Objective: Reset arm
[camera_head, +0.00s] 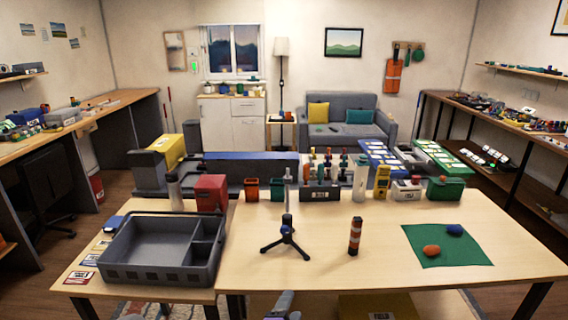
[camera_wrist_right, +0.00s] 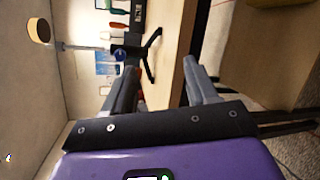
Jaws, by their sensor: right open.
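My right gripper (camera_head: 284,303) shows at the bottom centre of the head view, low in front of the table's front edge. In the right wrist view, its two grey fingers (camera_wrist_right: 161,70) stand apart with nothing between them. The table edge and a small black tripod (camera_wrist_right: 146,52) appear beyond the fingers. In the head view the tripod (camera_head: 285,238) stands upright on the tabletop, clear of the gripper. My left gripper does not show clearly in either view.
The wooden table (camera_head: 330,262) carries a grey divided tray (camera_head: 121,270) at left, a striped cylinder (camera_head: 355,237) near the middle and a green cloth (camera_head: 425,240) with orange and blue lumps at right. Bins and bottles line the back. Front tabletop patches are clear.

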